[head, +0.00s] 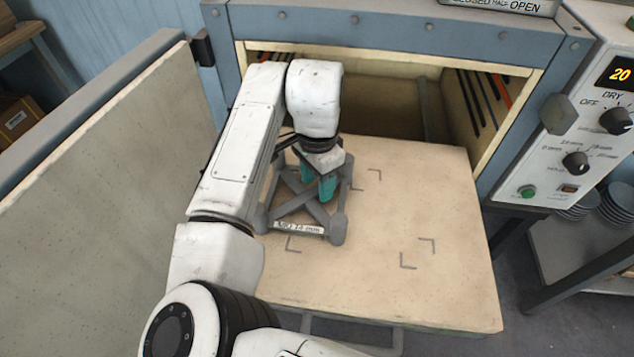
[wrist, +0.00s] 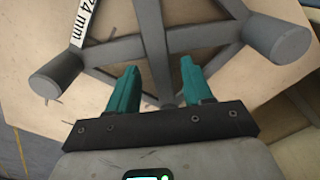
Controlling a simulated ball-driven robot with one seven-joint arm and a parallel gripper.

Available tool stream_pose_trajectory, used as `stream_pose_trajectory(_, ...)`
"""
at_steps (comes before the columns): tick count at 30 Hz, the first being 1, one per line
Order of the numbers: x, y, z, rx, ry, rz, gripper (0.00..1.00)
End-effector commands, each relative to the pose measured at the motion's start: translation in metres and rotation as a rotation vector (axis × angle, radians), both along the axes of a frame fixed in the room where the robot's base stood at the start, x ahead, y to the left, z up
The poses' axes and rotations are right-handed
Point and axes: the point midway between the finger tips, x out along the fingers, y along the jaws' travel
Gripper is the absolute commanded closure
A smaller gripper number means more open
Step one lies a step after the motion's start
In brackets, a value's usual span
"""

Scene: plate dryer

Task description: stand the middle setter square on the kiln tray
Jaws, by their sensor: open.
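The middle setter (head: 300,228) is a grey open frame with crossed bars, round corner posts and a label reading about 74 mm. It rests on the pale kiln tray (head: 440,285), left of centre. Its front-right post is inside the dark corner marks and its front-left post lies left of the front-left mark, so it is offset from them. My gripper (head: 318,186) has teal fingers, open, pointing down at the frame. In the wrist view my gripper (wrist: 159,68) has a grey bar of the setter (wrist: 152,35) running between its fingers; I cannot tell whether they touch it.
The kiln chamber (head: 390,105) is open behind the tray, with its door (head: 110,190) swung out at left. A control panel (head: 590,130) stands at right. Grey plates (head: 615,205) sit on a shelf at lower right. The tray's right side is clear.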

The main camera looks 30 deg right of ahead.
Motion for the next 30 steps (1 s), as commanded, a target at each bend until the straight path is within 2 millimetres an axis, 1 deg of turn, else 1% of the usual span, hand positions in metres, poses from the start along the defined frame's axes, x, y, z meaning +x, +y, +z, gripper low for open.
stream_pose_trajectory(1,0.001,0.000,0.010,-0.001,-0.003,-0.001,0.49)
stream_pose_trajectory(9,0.001,0.000,0.065,0.000,-0.004,0.000,0.49)
stream_pose_trajectory(12,0.001,0.000,0.083,0.001,-0.004,0.000,0.49)
stream_pose_trajectory(15,0.001,-0.001,0.096,-0.001,-0.002,-0.001,0.49)
stream_pose_trajectory(18,0.001,0.000,0.104,0.000,-0.002,0.000,0.49)
stream_pose_trajectory(21,0.001,0.000,0.108,0.000,-0.002,0.000,0.49)
stream_pose_trajectory(30,0.001,0.000,0.108,-0.001,-0.002,0.000,0.49)
